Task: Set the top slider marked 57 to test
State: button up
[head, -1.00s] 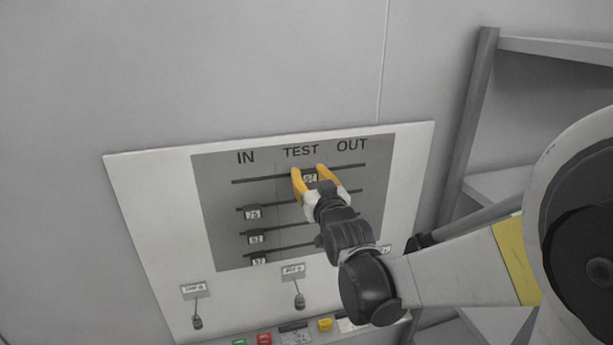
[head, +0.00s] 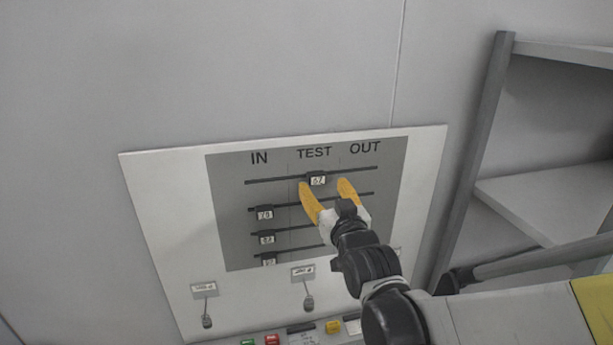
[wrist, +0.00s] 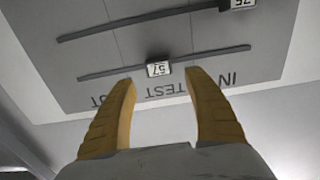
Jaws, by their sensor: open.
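The top slider (head: 317,179), a small dark block with a white label, sits on the uppermost rail (head: 350,174) below the word TEST, in the TEST column. In the wrist view the slider (wrist: 158,68) reads 57, and the picture is upside down, with IN at the right. My gripper (head: 326,187) is open, its two yellow fingers apart and just below the slider in the head view. In the wrist view the fingertips (wrist: 160,76) lie either side of the slider's place, with nothing between them. The slider appears clear of both fingers.
Several lower sliders, including one (head: 264,213) on the second rail, sit on the IN side of the panel (head: 230,190). Toggle switches (head: 308,303) and coloured buttons (head: 272,340) are below. A grey shelf (head: 540,195) stands at the right.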

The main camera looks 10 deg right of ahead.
jog(key=s, duration=0.6)
jog(key=shift+f, duration=0.1)
jog(key=s+f+g+b, duration=0.2)
jog(key=f+b, duration=0.3)
jog(key=f, duration=0.3)
jog(key=s+f+g+b, duration=0.2)
jog(key=f+g+b, duration=0.1)
jog(key=f+b, duration=0.3)
jog(key=s+f+g+b, duration=0.6)
jog(key=s+f+b, duration=0.2)
jog(key=s+f, duration=0.5)
notch_tip(320, 180, down, 3)
jog(key=shift+s+f, duration=0.2)
jog(key=shift+s, duration=0.2)
dwell(0.8)
